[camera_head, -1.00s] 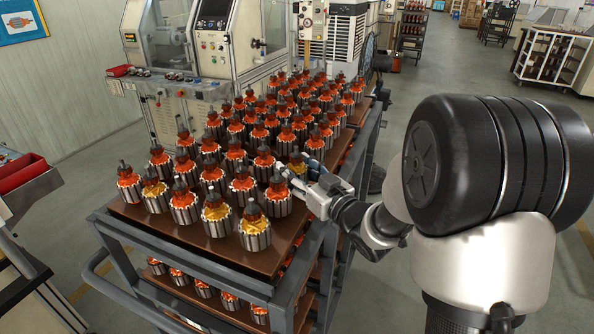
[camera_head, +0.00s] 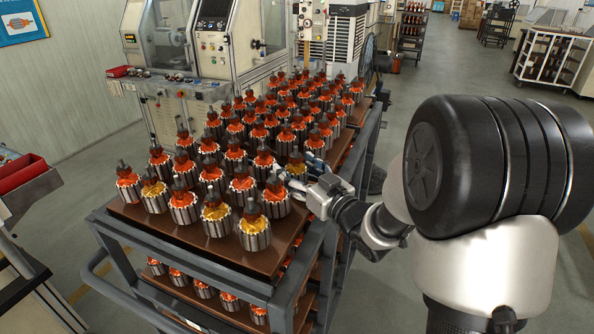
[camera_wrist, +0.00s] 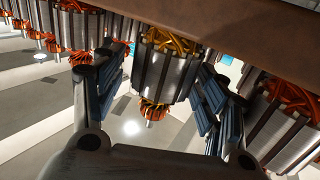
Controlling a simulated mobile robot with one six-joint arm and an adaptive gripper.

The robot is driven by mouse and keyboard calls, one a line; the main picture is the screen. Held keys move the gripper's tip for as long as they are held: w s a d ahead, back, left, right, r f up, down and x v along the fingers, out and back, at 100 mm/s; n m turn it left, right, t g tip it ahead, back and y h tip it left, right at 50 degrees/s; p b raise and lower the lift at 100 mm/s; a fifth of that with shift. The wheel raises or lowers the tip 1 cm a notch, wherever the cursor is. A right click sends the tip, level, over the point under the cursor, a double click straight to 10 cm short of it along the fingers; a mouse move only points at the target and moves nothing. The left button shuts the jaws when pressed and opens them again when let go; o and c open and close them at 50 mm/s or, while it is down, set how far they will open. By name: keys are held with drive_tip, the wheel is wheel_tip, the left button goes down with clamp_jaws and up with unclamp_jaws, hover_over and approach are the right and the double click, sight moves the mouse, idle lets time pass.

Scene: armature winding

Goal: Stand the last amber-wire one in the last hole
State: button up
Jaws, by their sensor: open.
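An amber-wire armature (camera_head: 296,165) stands at the right edge of the brown tray (camera_head: 170,232), a few rows back, partly hidden by my gripper (camera_head: 303,174). In the wrist view my gripper (camera_wrist: 164,75) is open, with one blue-grey finger on each side of this amber-wire armature (camera_wrist: 160,72). I cannot tell whether either finger touches it. Its end near the brown board is partly hidden.
Red-wire armatures (camera_head: 254,232) crowd the tray in rows, close around my gripper. In the wrist view a red-orange-wire armature (camera_wrist: 285,125) stands just right of the right finger. A lower shelf holds more armatures (camera_head: 203,289). Floor is open right of the cart.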

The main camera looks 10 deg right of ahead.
drive_tip(key=shift+f, duration=0.15)
drive_tip(key=v, duration=1.2)
